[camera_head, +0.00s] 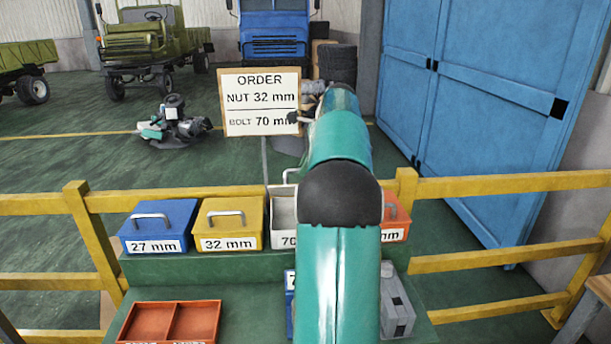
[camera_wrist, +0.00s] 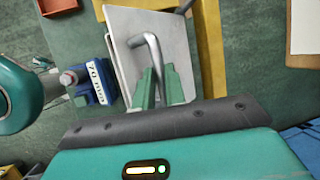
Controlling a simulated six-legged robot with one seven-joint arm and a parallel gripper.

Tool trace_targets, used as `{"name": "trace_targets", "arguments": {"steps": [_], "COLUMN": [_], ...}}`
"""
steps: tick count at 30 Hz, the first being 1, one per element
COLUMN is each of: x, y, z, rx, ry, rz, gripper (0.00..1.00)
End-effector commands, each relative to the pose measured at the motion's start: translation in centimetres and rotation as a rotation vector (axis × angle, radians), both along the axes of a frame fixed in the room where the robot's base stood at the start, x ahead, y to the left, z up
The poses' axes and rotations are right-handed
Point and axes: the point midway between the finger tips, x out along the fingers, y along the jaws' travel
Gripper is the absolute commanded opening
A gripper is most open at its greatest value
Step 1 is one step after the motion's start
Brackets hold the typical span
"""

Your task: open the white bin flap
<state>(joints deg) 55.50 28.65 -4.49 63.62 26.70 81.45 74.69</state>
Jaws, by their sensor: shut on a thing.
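The white bin (camera_head: 283,238), labelled 70, stands in the row of bins, partly hidden behind my arm. In the wrist view the white flap (camera_wrist: 124,24) is a pale panel with a bent grey bar handle (camera_wrist: 152,46). My gripper (camera_wrist: 158,78) has its green fingers at the lower end of that handle and is shut on it. In the head view the fingers are hidden by my arm. How far the flap is tilted is hard to tell.
A blue bin (camera_head: 158,228) and a yellow bin (camera_head: 230,224) stand left of the white one, an orange-red bin (camera_head: 397,218) right. An orange tray (camera_head: 169,321) and a grey object (camera_head: 398,303) sit lower. A yellow rail (camera_head: 500,185) and order sign (camera_head: 260,102) stand behind.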

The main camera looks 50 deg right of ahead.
Motion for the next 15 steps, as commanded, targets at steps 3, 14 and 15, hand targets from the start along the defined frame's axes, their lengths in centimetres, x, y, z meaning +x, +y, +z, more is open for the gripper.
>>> {"name": "trace_targets", "arguments": {"steps": [3, 14, 15], "x": [0.47, 0.84, 0.85], "y": [-0.60, -1.02, -1.03], "z": [-0.50, -0.04, -0.03], "rx": [0.006, 0.011, 0.011], "ry": [0.009, 0.011, 0.011], "rz": [0.000, -0.001, -0.001], "gripper": [0.00, 0.00, 0.00]}}
